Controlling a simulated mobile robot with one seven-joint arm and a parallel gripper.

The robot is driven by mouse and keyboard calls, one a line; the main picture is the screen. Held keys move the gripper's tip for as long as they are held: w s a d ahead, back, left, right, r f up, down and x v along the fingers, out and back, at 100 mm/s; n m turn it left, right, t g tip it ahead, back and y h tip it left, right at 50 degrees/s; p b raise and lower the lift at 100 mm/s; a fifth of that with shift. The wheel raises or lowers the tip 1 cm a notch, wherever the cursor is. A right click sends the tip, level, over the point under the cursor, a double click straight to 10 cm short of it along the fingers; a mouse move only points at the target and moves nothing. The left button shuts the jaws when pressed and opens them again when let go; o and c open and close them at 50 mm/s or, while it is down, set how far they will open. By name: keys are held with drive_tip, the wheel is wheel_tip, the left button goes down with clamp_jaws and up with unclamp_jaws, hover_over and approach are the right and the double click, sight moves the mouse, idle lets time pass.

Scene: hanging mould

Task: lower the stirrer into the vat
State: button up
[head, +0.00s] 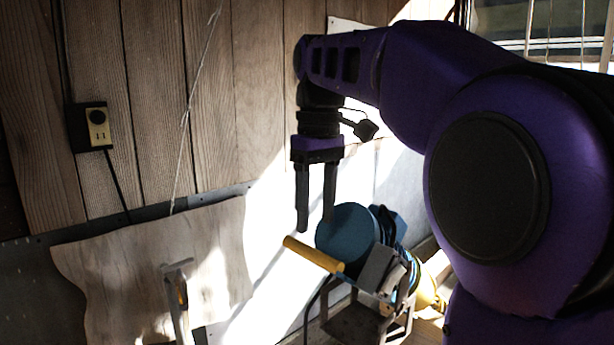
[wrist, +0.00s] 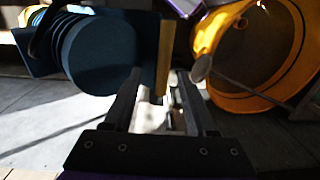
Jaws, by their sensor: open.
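My gripper (head: 315,224) is open and empty, its fingers pointing down just above a yellow handle bar (head: 314,254). The bar sticks out from a blue round drum (head: 346,230) on a metal stand. In the wrist view the yellow bar (wrist: 165,52) shows beyond the fingertips of my gripper (wrist: 159,82), beside the blue drum (wrist: 105,55). I see no clear contact. A large orange round thing with a dark inside (wrist: 262,55) is at the right of the wrist view; I cannot tell whether it is the vat. I cannot make out the stirrer.
A thin cord (head: 189,115) runs slantwise in front of the plank wall. A pale wooden board (head: 150,265) stands low at the left, with a metal bracket (head: 178,300) before it. A socket (head: 95,128) is on the wall. The metal stand (head: 360,325) is below the drum.

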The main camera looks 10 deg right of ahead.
wheel_tip(320, 180, up, 7)
drive_tip(key=shift+d+r, duration=0.15)
drive_tip(key=shift+w, duration=0.1)
idle(0.3)
